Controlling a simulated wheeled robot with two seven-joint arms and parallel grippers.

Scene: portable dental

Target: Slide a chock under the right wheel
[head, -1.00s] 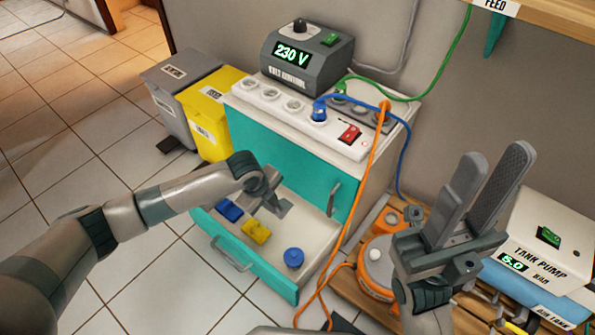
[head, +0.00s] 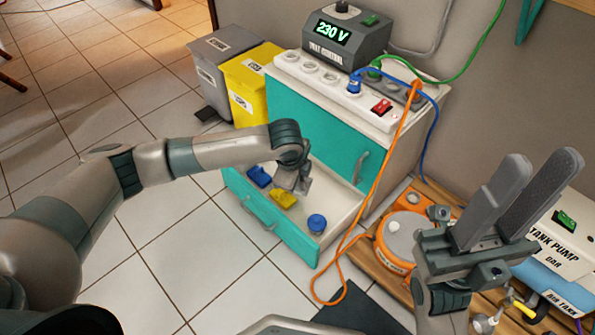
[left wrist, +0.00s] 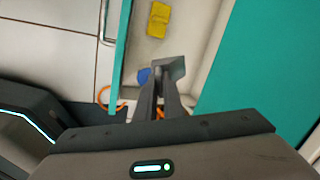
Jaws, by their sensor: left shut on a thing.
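My left gripper (head: 297,180) is over the open drawer (head: 262,225) of the white and teal cabinet. It is shut on a small grey wedge-like piece, probably a chock (left wrist: 172,68), which shows at the fingertips in the left wrist view. In the drawer lie a blue piece (head: 258,176), a yellow piece (head: 283,200) and a round blue piece (head: 316,223). My right gripper (head: 544,158) points up at the right, its two fingers apart and nothing between them.
An orange compressor-like unit (head: 395,255) and the tank pump (head: 562,240) stand on a wooden pallet at the right. An orange cable (head: 350,240) hangs in front of the cabinet. Grey and yellow bins (head: 247,85) stand behind left. Tiled floor is clear left of the drawer.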

